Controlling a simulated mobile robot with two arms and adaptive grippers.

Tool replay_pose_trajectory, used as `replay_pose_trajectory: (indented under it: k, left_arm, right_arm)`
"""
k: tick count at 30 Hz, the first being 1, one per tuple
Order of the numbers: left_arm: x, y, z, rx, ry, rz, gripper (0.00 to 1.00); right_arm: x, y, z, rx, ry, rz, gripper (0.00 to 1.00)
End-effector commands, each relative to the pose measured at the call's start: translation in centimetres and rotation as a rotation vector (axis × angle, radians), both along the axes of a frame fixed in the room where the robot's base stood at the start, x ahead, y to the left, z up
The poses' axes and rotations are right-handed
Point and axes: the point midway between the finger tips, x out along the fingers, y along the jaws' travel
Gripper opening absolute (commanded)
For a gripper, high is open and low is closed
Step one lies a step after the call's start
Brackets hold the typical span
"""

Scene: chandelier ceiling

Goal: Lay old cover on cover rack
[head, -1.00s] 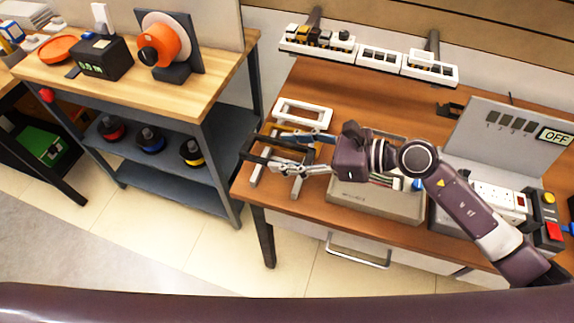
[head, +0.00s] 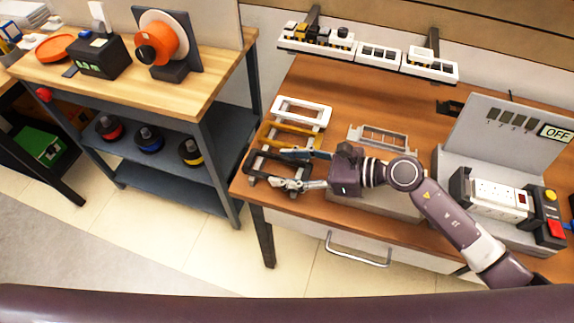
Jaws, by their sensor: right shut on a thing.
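My right gripper (head: 280,168) is over the front of the cover rack (head: 294,193), at the left end of the brown workbench. It is shut on a black frame-shaped cover, the old cover (head: 262,156), at the cover's right side. The cover lies low over the front of the rack's grey rails; I cannot tell whether it fully rests on them. Behind it on the rack are a yellow-brown cover (head: 285,135) and a white cover (head: 302,109). The fingers hide part of the black cover. My left gripper is not in view.
A grey box with an upright frame (head: 383,136) stands right of the rack, partly behind my right arm. A power strip (head: 498,196) and a grey panel reading OFF (head: 515,130) are farther right. A wall shelf (head: 375,53) holds switch modules. A tool cart (head: 150,110) stands left.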

Motion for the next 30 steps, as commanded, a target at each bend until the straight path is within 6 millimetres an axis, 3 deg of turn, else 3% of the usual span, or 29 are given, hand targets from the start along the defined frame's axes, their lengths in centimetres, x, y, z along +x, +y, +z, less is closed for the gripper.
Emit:
replay_pose_trajectory:
  k: [3, 4, 9, 17, 23, 30]
  left_arm:
    - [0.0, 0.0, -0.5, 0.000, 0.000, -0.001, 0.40]
    - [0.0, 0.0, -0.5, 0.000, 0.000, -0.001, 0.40]
    - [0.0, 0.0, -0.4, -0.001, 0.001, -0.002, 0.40]
    - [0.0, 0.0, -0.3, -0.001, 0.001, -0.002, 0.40]
    - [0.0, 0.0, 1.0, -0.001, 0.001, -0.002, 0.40]
    - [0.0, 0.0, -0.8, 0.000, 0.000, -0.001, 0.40]
  right_arm:
    - [0.0, 0.0, -0.5, 0.000, 0.000, 0.000, 0.28]
    - [0.0, 0.0, -0.5, 0.000, 0.000, 0.000, 0.51]
    - [0.0, 0.0, -0.3, 0.000, 0.000, 0.000, 0.67]
    - [0.0, 0.0, -0.3, 0.000, 0.000, 0.000, 0.67]
    - [0.0, 0.0, 1.1, 0.001, -0.001, -0.001, 0.67]
    - [-1.4, -4.4, 1.8, -0.005, 0.001, -0.002, 0.67]
